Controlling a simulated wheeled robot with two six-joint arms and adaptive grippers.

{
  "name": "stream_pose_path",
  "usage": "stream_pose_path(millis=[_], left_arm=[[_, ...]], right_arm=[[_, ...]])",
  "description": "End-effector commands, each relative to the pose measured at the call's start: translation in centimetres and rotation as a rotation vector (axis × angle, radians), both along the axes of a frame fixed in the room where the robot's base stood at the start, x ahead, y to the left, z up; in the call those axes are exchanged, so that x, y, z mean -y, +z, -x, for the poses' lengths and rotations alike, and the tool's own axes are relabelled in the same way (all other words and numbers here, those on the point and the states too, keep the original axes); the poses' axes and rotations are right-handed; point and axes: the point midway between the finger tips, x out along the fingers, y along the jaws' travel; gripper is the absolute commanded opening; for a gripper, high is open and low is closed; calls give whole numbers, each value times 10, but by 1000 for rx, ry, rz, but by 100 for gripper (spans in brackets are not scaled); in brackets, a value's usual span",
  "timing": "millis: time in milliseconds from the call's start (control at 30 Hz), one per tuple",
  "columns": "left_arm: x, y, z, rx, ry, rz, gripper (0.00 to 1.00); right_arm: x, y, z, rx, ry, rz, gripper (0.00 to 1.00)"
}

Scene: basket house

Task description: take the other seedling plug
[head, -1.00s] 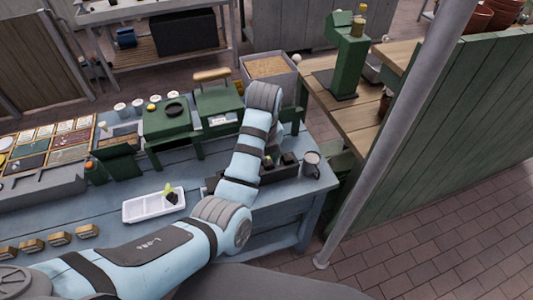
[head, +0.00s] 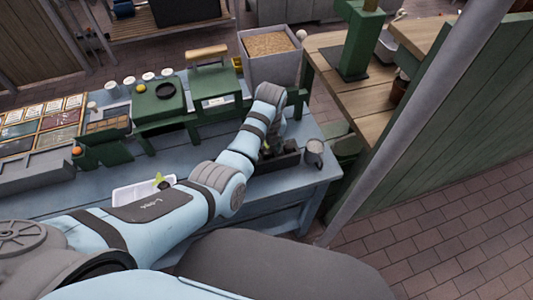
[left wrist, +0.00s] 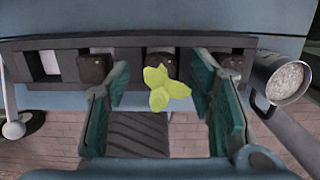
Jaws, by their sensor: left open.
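My left gripper (left wrist: 163,108) is open in the left wrist view, its two green-padded fingers on either side of a seedling plug's yellow-green leaves (left wrist: 166,88). The fingers look apart from the leaves. Dark soil plugs sit in a dark tray (left wrist: 130,42) behind them; the leaves partly cover the middle one (left wrist: 160,60). In the head view the dark tray (head: 288,162) is partly hidden by my left arm, and the fingertips are hard to make out. Another seedling (head: 160,181) stands in the white tray (head: 128,195) at the left. My right gripper is not seen.
A metal mug (head: 314,152) stands close to the right end of the dark tray; it also shows in the left wrist view (left wrist: 283,80). Green stands (head: 160,105) and a grey bin of grain-like material (head: 270,68) stand behind. A grey post (head: 400,130) rises at the right.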

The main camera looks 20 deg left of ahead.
Motion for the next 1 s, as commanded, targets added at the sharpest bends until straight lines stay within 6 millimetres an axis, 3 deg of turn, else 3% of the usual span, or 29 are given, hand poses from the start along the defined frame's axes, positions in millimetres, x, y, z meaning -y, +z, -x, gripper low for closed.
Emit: stream_pose_path(millis=[67, 267, 567, 867, 1000], left_arm=[[0, -13, -1, 0, -1, 1, 49], [1, -14, -1, 1, -1, 2, 49], [1, -14, -1, 1, -2, 1, 6], [1, -10, -2, 1, -2, 2, 6], [1, 19, -2, 5, -1, 2, 6]], right_arm=[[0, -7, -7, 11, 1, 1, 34], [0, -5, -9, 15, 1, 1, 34], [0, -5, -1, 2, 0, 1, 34], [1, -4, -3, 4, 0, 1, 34], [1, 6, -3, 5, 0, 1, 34]])
